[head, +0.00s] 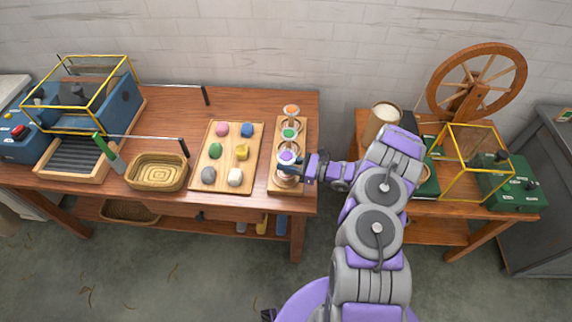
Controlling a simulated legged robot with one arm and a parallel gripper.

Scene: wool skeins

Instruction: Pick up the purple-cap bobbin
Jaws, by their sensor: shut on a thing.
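The purple-cap bobbin (287,157) is at the near end of a narrow wooden rack (287,187) on the right side of the left table. My gripper (292,172) reaches in from the right and is shut on this bobbin, just below its purple cap. The lower part of the bobbin is partly hidden by the gripper, and I cannot tell whether it is clear of the rack. A green-cap bobbin (289,133) and an orange-cap bobbin (291,111) stand behind it in the same rack.
A wooden board (215,187) with several coloured wool skeins lies left of the rack. A wicker basket (157,187) and a blue machine with a yellow frame (121,102) are further left. A right table holds a spinning wheel (466,103) and a green machine (511,188).

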